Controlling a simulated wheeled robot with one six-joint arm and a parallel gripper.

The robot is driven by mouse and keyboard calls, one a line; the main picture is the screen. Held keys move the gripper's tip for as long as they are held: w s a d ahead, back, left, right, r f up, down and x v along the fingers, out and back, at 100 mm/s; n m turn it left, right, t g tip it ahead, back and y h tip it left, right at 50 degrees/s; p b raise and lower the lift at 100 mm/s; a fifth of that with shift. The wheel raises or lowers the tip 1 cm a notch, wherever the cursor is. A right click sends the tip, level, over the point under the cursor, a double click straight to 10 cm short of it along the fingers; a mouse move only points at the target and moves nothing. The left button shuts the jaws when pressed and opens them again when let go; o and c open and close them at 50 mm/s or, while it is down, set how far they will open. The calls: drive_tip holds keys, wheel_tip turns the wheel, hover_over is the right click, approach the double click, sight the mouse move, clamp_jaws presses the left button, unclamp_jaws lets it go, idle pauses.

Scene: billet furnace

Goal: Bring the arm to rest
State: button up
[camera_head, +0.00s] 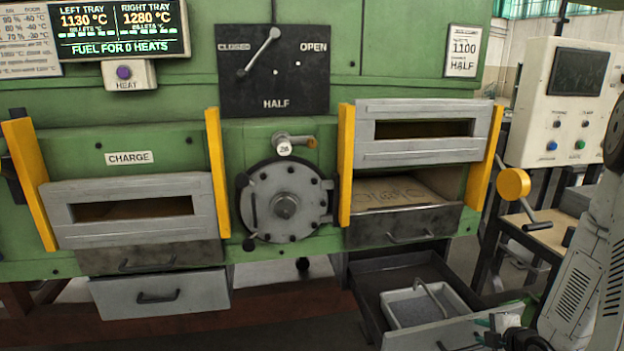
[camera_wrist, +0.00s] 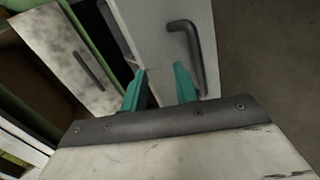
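My arm (camera_head: 585,260) comes down at the right edge of the head view, close to the open lower right drawer. In the wrist view my gripper (camera_wrist: 160,84) shows two teal fingers standing apart with nothing between them. A pale panel with a dark bent handle (camera_wrist: 188,48) lies beyond the fingertips; I cannot tell whether they touch it. In the head view the gripper is only partly seen, low at the right, near the drawer front (camera_head: 455,331).
The open drawer holds a light bin (camera_head: 425,302). The right furnace door (camera_head: 425,150) is raised above its opening; the left door (camera_head: 135,207) is down. A yellow round-ended lever (camera_head: 514,184) and a control box (camera_head: 565,100) stand close to my arm.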

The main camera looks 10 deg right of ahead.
drive_tip(key=s+a+r+m+g+h, duration=0.1)
drive_tip(key=a+r+m+g+h, duration=0.2)
drive_tip(key=r, duration=0.7)
drive_tip(key=s+a+r+m+g, duration=0.1)
drive_tip(key=a+r+m+g, duration=0.1)
drive_tip(key=a+r+m, duration=0.55)
drive_tip(key=s+a+r+m+g+y, duration=0.1)
drive_tip(key=s+a+r+m+g, duration=0.1)
drive_tip(key=s+a+r, duration=0.5)
drive_tip(key=s+a+r+m+g+y, duration=0.2)
drive_tip(key=s+a+r+m, duration=0.2)
drive_tip(key=s, duration=0.9)
drive_tip(key=a+r, duration=0.3)
drive_tip(key=a, duration=0.1)
